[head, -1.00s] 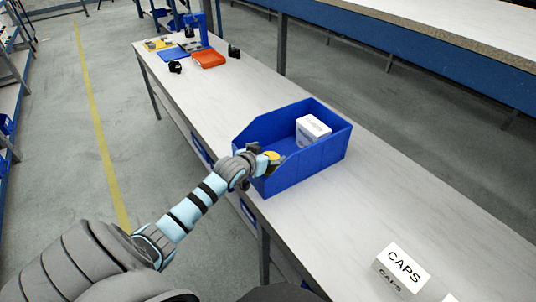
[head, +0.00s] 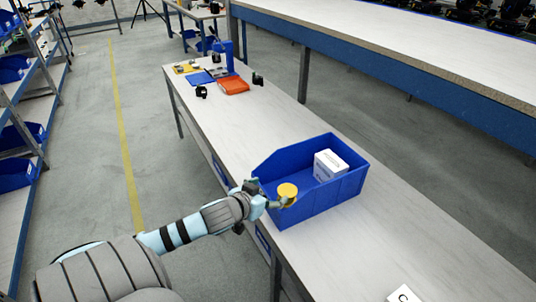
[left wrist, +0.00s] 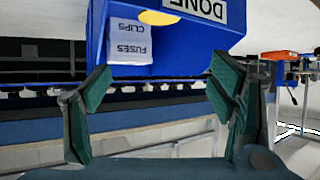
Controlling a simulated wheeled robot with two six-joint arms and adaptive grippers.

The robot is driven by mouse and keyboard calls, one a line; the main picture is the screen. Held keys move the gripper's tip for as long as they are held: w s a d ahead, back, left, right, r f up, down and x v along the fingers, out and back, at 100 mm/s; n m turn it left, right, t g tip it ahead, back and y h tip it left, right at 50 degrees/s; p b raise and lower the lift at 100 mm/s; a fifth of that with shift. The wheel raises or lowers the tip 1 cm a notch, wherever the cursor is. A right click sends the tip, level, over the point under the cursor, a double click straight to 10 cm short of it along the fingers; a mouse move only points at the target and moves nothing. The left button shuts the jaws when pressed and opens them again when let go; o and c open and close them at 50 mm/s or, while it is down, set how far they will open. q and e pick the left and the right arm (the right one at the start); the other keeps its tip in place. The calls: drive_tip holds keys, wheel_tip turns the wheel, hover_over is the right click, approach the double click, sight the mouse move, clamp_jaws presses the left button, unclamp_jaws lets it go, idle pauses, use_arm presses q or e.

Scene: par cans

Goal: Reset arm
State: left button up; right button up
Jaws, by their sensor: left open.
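My left gripper (head: 268,195) is open and empty at the near-left end of the blue bin (head: 335,197). A round yellow piece (head: 287,190) shows at that end of the bin, just beyond the fingers. In the left wrist view, the open fingers (left wrist: 160,95) have clear space between them. My right gripper is not in view.
A white box (head: 330,165) stands in the bin, which sits on a long pale table (head: 410,245). Blue and orange trays (head: 233,86) and small black items lie at its far end. Blue shelving (head: 20,140) stands at the left. The floor beside the table is clear.

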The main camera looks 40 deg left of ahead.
use_arm(q)
drive_tip(key=shift+f, duration=0.1)
idle(0.4)
drive_tip(key=s+d+f+m+g+h, duration=0.15)
drive_tip(key=s+d+f+g, duration=0.3)
drive_tip(key=s+d, duration=0.5)
drive_tip(key=s+d+f+m+g, duration=0.2)
drive_tip(key=s+d+f+g, duration=0.3)
drive_tip(key=s, duration=0.8)
wheel_tip(320, 180, down, 18)
drive_tip(key=s+a, duration=0.1)
drive_tip(key=s+f+g+p, duration=0.1)
drive_tip(key=s+f, duration=1.2)
drive_tip(key=s, duration=0.1)
drive_tip(key=shift+s+a+n+p, duration=0.3)
drive_tip(key=shift+s+n, duration=0.05)
drive_tip(key=shift+n, duration=0.1)
